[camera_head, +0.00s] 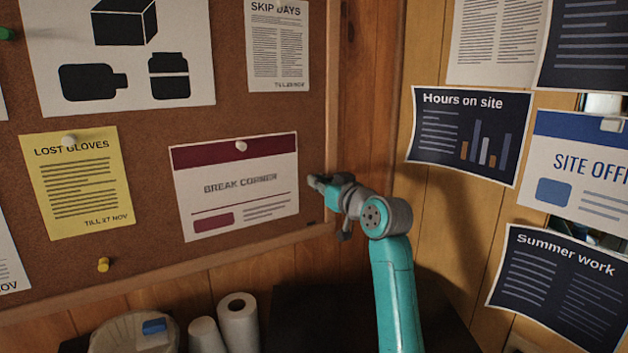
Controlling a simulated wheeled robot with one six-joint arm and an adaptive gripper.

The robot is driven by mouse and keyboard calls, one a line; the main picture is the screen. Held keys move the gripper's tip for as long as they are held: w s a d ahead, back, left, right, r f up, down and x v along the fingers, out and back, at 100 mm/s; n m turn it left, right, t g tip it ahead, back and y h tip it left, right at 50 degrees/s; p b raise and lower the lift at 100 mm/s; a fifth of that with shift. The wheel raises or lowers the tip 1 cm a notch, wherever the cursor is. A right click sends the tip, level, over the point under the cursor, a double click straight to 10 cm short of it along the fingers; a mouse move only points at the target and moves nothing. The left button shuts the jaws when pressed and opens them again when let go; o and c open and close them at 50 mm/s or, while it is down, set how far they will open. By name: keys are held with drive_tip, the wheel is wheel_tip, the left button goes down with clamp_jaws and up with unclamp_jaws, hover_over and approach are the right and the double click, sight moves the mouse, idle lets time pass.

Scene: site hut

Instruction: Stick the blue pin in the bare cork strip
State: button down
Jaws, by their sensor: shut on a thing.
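The cork board (230,120) fills the left of the head view, inside a wooden frame. A narrow bare cork strip (314,135) runs between the "Break corner" sheet (235,190) and the frame's right side. My gripper (316,182) is in front of this strip, just right of the sheet, pointing left towards the board. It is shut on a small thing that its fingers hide. I cannot make out a blue pin, and cannot tell whether the tip touches the cork.
White pins hold the "Break corner" sheet and the yellow "Lost gloves" sheet (80,190). A yellow pin (103,264) and a green pin (6,34) are on the board. Paper rolls (238,325) and a bin (115,335) with a blue item stand below. Posters hang on the right wall.

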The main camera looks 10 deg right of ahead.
idle(0.3)
drive_tip(key=c, duration=1.1)
unclamp_jaws()
drive_tip(key=shift+c, duration=0.2)
drive_tip(key=shift+s, duration=0.1)
